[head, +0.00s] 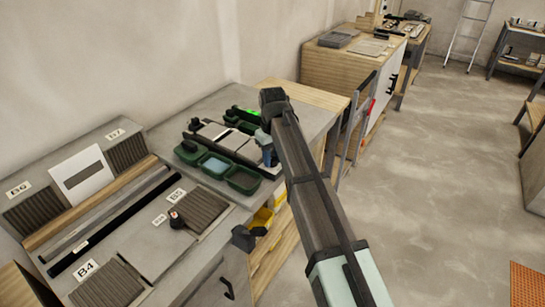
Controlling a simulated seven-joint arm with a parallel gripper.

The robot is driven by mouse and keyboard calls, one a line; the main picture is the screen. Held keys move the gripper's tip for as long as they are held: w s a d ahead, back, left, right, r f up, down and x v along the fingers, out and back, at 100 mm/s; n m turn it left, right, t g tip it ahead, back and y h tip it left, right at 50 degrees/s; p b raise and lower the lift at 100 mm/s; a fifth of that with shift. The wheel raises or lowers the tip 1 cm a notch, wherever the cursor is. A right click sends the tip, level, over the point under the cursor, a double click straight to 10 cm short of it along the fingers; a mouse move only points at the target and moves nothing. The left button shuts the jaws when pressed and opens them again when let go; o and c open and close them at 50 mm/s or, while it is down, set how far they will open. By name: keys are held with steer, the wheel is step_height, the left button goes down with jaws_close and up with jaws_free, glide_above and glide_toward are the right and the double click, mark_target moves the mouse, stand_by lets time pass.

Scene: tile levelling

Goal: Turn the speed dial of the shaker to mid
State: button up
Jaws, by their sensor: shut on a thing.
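The shaker appears to be the low dark unit with a pale top plate (222,138) on the grey worktop, with a small lit green display at its back. My gripper (267,158) points down at the right end of this unit, close against it. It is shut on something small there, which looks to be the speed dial. The dial itself is hidden behind the fingers and too small to make out, so I cannot read its setting.
Green bins (243,180) stand right in front of the unit, close to my gripper. Labelled grey panels and a small black knob with a red mark (176,218) lie at the front left.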

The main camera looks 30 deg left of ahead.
mark_target(272, 159)
steer(key=shift+n, duration=0.9)
steer(key=o, duration=0.8)
steer(key=shift+r, duration=0.1)
step_height(272, 159, up, 14)
steer(key=shift+f, duration=0.15)
stand_by(0.4)
